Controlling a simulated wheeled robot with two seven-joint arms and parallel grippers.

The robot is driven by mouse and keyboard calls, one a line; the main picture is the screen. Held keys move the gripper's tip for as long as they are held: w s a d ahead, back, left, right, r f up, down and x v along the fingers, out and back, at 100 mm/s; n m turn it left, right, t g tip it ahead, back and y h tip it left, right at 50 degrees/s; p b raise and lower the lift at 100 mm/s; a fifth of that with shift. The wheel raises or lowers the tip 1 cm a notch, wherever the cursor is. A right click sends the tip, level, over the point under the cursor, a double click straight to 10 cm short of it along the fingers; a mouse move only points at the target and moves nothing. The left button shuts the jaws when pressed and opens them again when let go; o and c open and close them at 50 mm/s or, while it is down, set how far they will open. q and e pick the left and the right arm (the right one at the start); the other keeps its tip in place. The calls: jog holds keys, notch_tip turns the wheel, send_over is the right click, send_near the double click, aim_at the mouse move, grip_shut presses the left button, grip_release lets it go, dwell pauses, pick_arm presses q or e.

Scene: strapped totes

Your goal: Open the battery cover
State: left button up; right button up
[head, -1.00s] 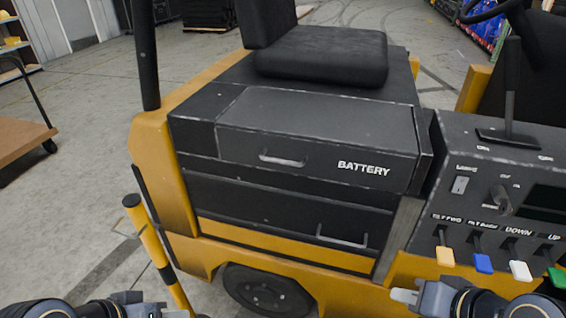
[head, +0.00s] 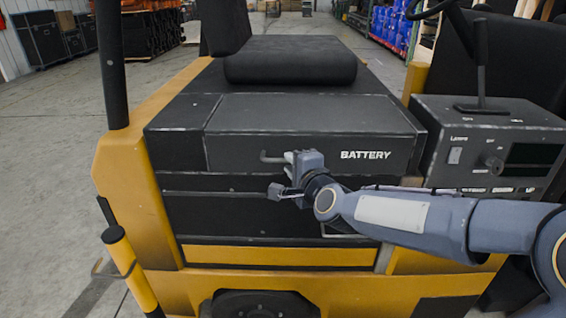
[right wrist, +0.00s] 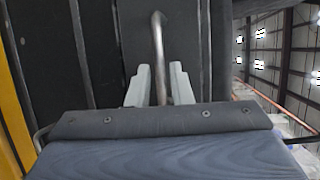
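The battery cover (head: 310,115) is a dark box-shaped lid with a white BATTERY label on its front, under the seat. It is shut. Its bar handle (head: 270,158) sticks out at the left of the label. My right gripper (head: 289,160) is at the handle's right part and hides some of it. In the right wrist view, the handle (right wrist: 158,45) runs between the two pale fingers (right wrist: 159,82). The fingers stand apart, one on each side of the bar, with gaps visible. My left gripper is out of view.
The black seat (head: 290,62) sits above and behind the cover. A control console (head: 490,150) with a lever stands close at the right, behind my right arm. A yellow-and-black post (head: 128,265) stands at the front left. Open floor lies at the left.

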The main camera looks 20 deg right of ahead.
jog(key=shift+x, duration=1.7)
jog(key=shift+c, duration=0.2)
grip_shut()
